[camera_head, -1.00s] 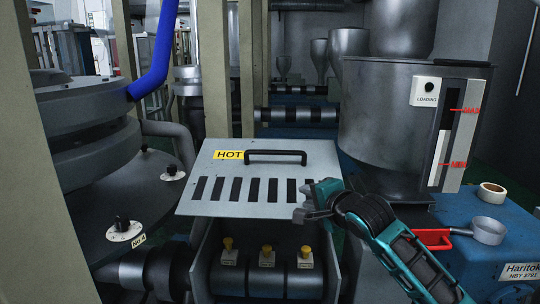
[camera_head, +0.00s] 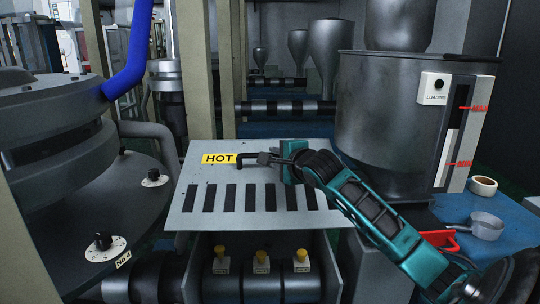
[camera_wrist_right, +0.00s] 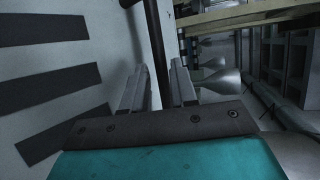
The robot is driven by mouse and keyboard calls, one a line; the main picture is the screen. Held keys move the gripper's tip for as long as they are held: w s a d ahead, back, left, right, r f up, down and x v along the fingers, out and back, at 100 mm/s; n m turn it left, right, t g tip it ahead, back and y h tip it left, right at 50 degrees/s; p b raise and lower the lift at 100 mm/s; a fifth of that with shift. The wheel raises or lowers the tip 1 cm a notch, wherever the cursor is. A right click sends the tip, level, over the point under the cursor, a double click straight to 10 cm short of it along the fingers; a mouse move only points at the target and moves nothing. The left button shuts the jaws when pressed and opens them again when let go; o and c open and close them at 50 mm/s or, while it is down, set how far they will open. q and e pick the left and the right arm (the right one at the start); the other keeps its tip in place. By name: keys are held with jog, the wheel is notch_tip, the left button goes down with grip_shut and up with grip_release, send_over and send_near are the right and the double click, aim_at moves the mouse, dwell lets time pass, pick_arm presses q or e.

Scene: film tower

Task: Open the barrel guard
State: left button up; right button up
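The barrel guard (camera_head: 215,174) is a pale grey slotted plate with a yellow HOT label (camera_head: 218,159), lying sloped over the barrel (camera_head: 280,283) in the head view. Its black handle (camera_head: 240,161) is near the top edge, with the right part hidden by my gripper. My right gripper (camera_head: 268,158) is at the handle. In the right wrist view, its two fingers (camera_wrist_right: 160,88) stand apart with the dark handle bar (camera_wrist_right: 157,40) running between them. I cannot tell whether they touch it. My left gripper is not in view.
Several yellow-topped knobs (camera_head: 261,257) sit on the barrel below the guard. A round machine (camera_head: 60,140) stands at the left.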

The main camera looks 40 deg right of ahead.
jog(key=shift+x, duration=2.35)
grip_shut()
